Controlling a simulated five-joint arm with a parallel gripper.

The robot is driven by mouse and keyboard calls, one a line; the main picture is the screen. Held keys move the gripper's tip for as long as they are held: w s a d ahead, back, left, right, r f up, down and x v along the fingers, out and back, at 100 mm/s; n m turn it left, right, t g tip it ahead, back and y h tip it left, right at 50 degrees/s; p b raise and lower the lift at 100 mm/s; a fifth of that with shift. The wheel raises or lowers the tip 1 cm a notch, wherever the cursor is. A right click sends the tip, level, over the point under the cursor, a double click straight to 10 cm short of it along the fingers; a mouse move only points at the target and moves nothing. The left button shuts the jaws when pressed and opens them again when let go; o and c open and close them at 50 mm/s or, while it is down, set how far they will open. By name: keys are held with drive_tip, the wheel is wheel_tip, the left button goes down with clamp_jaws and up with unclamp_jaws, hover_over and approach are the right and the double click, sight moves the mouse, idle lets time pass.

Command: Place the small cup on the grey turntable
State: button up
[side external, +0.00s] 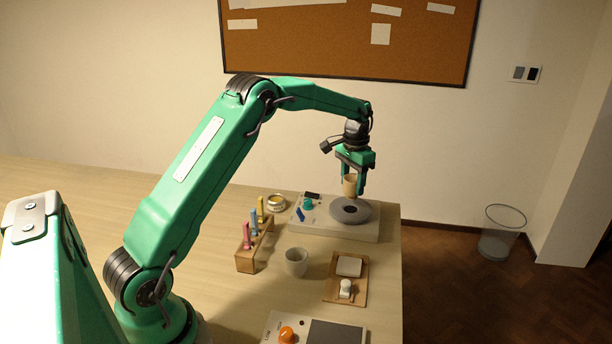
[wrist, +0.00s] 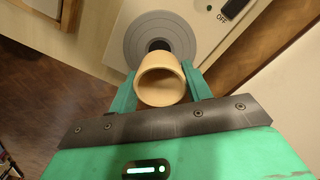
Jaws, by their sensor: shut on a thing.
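A small tan cup (side external: 350,185) is held upright between the fingers of my gripper (side external: 361,186). The cup is above the grey turntable (side external: 364,214), which sits on a pale box-like base. In the wrist view the open mouth of the cup (wrist: 161,80) faces the camera, between the two green fingers of my gripper (wrist: 161,88). The grey turntable (wrist: 180,30) shows behind it, with a dark centre partly hidden by the cup. The cup looks apart from the turntable, but the exact gap is hard to tell.
The turntable base (side external: 325,228) carries a teal knob and a blue lever. A white cup (side external: 296,262), a wooden holder (side external: 248,256) with coloured tools, a small tin (side external: 276,202) and a wooden tray (side external: 334,290) stand nearby. The table's right edge is close to the base.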

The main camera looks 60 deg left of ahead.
sight(352, 194)
drive_tip(key=shift+f, duration=0.1)
drive_tip(key=shift+f, duration=1.9)
drive_tip(key=shift+f, duration=0.1)
drive_tip(key=o, duration=1.1)
drive_tip(key=shift+c, duration=0.2)
wheel_tip(352, 194, up, 12)
drive_tip(key=shift+d, duration=0.1)
